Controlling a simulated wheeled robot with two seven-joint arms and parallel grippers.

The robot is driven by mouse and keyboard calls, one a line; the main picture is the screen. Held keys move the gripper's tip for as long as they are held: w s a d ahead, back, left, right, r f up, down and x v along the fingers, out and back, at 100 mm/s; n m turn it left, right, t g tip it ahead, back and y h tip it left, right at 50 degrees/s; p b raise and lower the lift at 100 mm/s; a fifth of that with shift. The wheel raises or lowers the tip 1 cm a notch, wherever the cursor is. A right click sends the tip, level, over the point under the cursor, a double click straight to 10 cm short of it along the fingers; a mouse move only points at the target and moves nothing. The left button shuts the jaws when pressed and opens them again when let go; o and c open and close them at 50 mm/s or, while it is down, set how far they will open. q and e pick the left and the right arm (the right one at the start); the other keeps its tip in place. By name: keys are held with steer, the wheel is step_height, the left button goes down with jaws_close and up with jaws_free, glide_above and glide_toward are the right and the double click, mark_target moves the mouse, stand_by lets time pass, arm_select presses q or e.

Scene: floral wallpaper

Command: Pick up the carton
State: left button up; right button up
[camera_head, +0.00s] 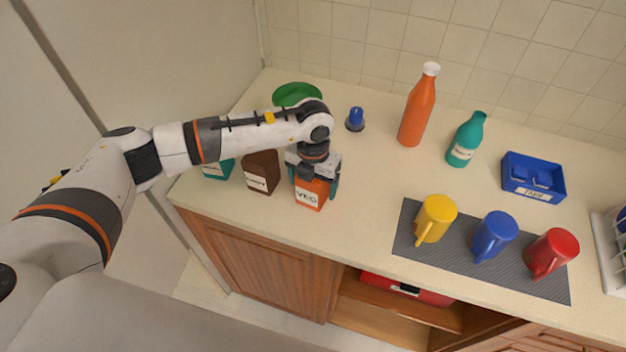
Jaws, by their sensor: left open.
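An orange carton (311,194) with a white label stands near the front left edge of the counter. My left gripper (316,183) is above it, pointing down, with its open fingers on either side of the carton's upper part. The gripper hides the carton's top, and I cannot tell whether the fingers touch it. A brown carton (261,173) stands just to the left, and a teal carton (217,169) stands further left, partly hidden by my left arm. My right gripper is not in view.
Behind the arm is a green round item (296,93). An orange bottle (416,108), a teal bottle (466,139) and a blue tray (533,176) stand at the back. Yellow (436,218), blue (494,236) and red (553,252) mugs sit on a grey mat (405,238). The middle counter is clear.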

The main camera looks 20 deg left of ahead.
arm_select(q)
steer(key=c, duration=1.3)
